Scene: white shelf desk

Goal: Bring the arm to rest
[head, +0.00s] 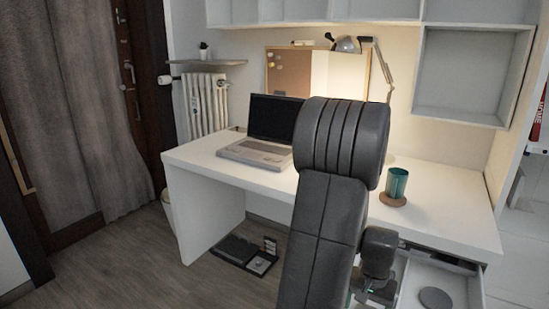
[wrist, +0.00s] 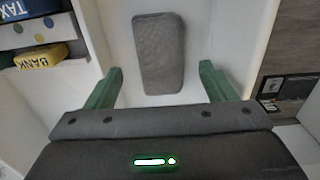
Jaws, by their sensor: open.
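My arm stands in front of the white desk (head: 240,175) in the head view, its dark links raised and covering part of the desktop. The arm bends down at the right of the desk front, beside a pulled-out drawer (head: 408,283). My gripper (wrist: 158,72) shows in the wrist view with its two green fingers spread apart and nothing held. A grey, rounded oblong object (wrist: 160,35) lies on a white surface beyond and between the fingers, apart from them. In the head view the gripper is mostly hidden at the lower edge.
A laptop (head: 258,150) stands open on the desk. A teal cup (head: 397,182) is on a brown coaster (head: 392,200) right of my arm. A round grey item (head: 435,298) lies in the drawer. Boxes marked TAX (wrist: 28,8) and BANK (wrist: 40,57) show in the wrist view.

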